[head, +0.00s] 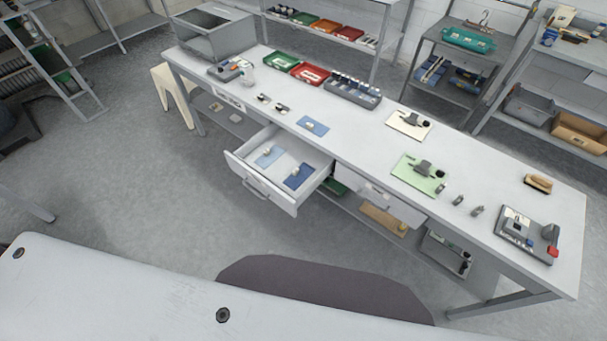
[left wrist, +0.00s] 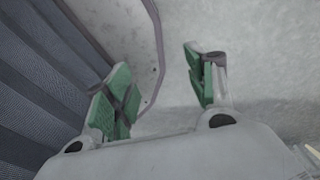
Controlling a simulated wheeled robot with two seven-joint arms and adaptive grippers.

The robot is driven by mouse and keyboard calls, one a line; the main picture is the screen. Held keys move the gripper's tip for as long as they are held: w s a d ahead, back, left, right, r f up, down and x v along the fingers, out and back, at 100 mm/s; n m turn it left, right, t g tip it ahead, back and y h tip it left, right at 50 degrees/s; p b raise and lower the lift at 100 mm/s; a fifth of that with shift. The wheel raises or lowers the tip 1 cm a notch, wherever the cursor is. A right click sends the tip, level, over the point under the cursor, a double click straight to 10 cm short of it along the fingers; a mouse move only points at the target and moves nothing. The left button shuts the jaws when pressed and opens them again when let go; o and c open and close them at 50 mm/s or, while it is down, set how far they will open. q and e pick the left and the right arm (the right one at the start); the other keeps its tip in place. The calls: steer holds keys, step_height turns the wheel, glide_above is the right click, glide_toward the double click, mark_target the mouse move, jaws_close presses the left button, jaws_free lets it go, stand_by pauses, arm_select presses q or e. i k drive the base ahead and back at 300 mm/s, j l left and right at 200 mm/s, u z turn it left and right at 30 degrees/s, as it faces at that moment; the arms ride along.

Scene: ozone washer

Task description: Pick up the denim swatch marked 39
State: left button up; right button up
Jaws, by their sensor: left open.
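Two denim swatches lie in the open drawer (head: 238,161) of the long workbench in the head view: a light blue swatch (head: 264,160) at the left and a darker blue swatch (head: 293,182) at the right, each with a small pale patch. A third blue swatch (head: 313,126) lies on the bench top behind the drawer. The marks are too small to read, so I cannot tell which is 39. My left gripper (left wrist: 160,90) shows in the left wrist view, open and empty above the grey floor, with green finger pads. No gripper shows in the head view.
The workbench (head: 375,150) carries a green mat (head: 418,176), a cream mat (head: 409,124), a dark rack (head: 353,91), red and green trays, and a grey device (head: 526,236) at the right end. A white surface (head: 110,300) fills the front left. Open floor lies between.

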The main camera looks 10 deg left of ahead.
mark_target(302, 173)
steer(key=k+j+z, duration=0.1)
steer(key=j+z, duration=0.3)
steer(key=k+j+z, duration=0.15)
steer(key=j+z, duration=0.25)
steer(key=l, duration=0.1)
